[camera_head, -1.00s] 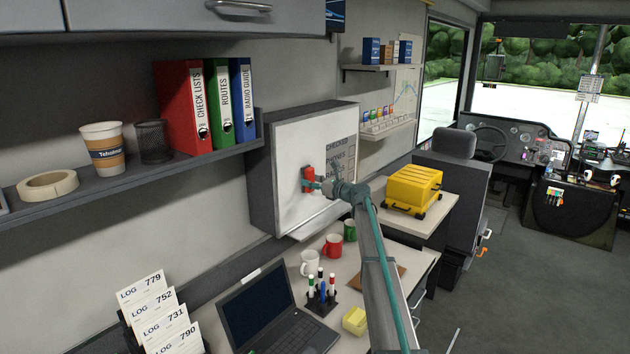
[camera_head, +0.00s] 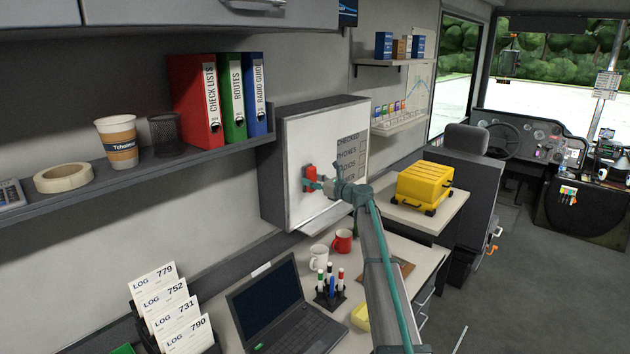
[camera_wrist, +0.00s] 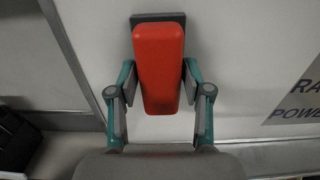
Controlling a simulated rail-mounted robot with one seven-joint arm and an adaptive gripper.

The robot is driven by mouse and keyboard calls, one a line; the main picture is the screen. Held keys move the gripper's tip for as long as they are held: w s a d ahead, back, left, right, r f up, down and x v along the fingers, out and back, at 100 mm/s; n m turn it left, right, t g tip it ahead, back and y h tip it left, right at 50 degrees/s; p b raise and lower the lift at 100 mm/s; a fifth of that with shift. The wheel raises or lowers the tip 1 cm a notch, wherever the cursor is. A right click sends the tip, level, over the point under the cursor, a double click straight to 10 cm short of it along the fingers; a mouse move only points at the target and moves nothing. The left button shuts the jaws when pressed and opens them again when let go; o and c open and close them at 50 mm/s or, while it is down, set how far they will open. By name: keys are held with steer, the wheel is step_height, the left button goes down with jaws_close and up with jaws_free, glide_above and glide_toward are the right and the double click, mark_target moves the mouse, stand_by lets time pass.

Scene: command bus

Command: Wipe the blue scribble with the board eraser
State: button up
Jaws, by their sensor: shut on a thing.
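The board eraser (camera_head: 310,180) is a red block with a dark grey pad. It also shows in the wrist view (camera_wrist: 158,62), upright between my fingers, with its pad at or very near the board. My gripper (camera_head: 317,184) is shut on the eraser; in the wrist view its teal fingers (camera_wrist: 158,100) flank the red block. The whiteboard (camera_head: 300,135) hangs on the wall in a dark frame, with a printed checklist on its right side. No blue scribble is visible in either view; the eraser and arm hide part of the board.
Below the board, the desk holds a white mug (camera_head: 318,257), a red mug (camera_head: 342,241), a marker stand (camera_head: 330,297) and an open laptop (camera_head: 285,315). A yellow case (camera_head: 424,184) stands to the right. A shelf (camera_head: 215,147) with binders is left.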

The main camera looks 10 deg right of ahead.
mark_target(293, 184)
steer(key=shift+s+a, duration=0.7)
steer(key=shift+a, duration=0.25)
steer(key=shift+s+a, duration=0.7)
steer(key=shift+a, duration=0.2)
steer(key=shift+s+a, duration=0.7)
steer(key=shift+a, duration=0.25)
steer(key=shift+p+v, duration=0.35)
steer(key=shift+v, duration=2.65)
steer(key=v, duration=0.3)
steer(key=shift+d, duration=0.1)
